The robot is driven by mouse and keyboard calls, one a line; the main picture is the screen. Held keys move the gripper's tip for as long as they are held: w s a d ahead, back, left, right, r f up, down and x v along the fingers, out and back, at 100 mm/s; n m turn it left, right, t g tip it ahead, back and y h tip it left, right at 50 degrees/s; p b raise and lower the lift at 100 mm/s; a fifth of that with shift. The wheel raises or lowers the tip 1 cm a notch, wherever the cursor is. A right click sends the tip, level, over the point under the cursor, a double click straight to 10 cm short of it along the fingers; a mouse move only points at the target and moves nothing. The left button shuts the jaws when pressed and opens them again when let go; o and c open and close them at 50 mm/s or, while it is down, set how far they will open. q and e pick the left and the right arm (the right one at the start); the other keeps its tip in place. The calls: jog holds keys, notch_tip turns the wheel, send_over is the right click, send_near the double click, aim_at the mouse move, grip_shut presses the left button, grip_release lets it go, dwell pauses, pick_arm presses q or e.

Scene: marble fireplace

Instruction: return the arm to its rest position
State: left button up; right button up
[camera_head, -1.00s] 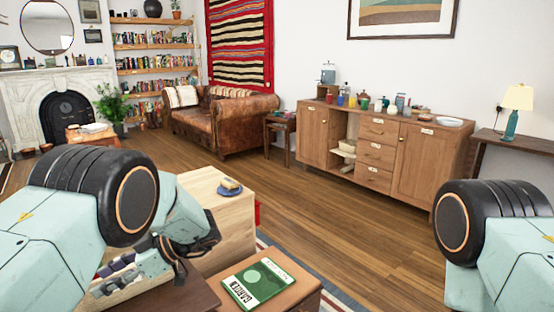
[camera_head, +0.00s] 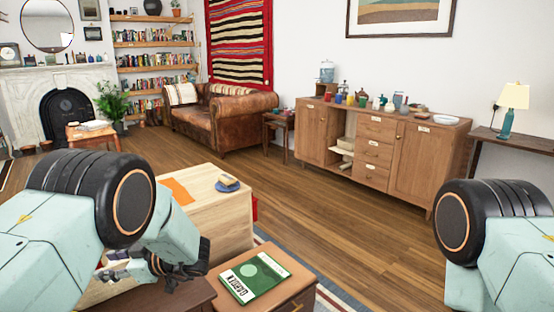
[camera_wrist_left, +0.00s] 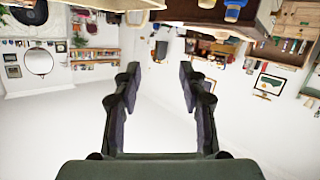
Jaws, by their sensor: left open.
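My left gripper (camera_head: 178,272) is low at the lower left in the head view, partly hidden behind my own left arm. It is in front of the pale wooden cabinet (camera_head: 228,222) and left of a green book (camera_head: 253,277). In the left wrist view the two dark fingers (camera_wrist_left: 159,75) stand wide apart with nothing between them.
An orange cloth (camera_head: 176,190) and a blue plate (camera_head: 228,187) with a block on it lie on the cabinet. The book lies on a low brown table (camera_head: 293,287). A sideboard (camera_head: 375,152) stands against the wall. The wooden floor in the middle is clear.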

pick_arm(q)
jog(key=s+d+f+m+t+h+b, duration=0.1)
jog(key=s+d+f+m+t+h, duration=0.1)
jog(key=s+f+m+h, duration=0.3)
jog(key=s+d+f+m+t+h, duration=0.1)
jog(key=s+d+f+m, duration=0.1)
jog(key=f+m, duration=0.35)
jog(key=s+d+f+m+t+h+b, duration=0.1)
jog(key=s+d+f+m+t+h, duration=0.15)
jog(key=f, duration=0.55)
jog(key=s+d+f+m+g+h, duration=0.1)
jog(key=s+d+f+g+h, duration=0.1)
jog(key=s, duration=0.8)
jog(key=s+d+f+m+g+h+b, duration=0.1)
jog(key=s+d+f+m+g+h, duration=0.1)
jog(key=s, duration=0.8)
jog(key=s+d+f+m+g+h, duration=0.1)
jog(key=s+d+f+g+h, duration=0.1)
jog(key=s, duration=0.8)
jog(key=shift+s+d+m+g+b, duration=0.15)
jog(key=shift+d+m+g+b, duration=0.4)
jog(key=shift+d, duration=0.65)
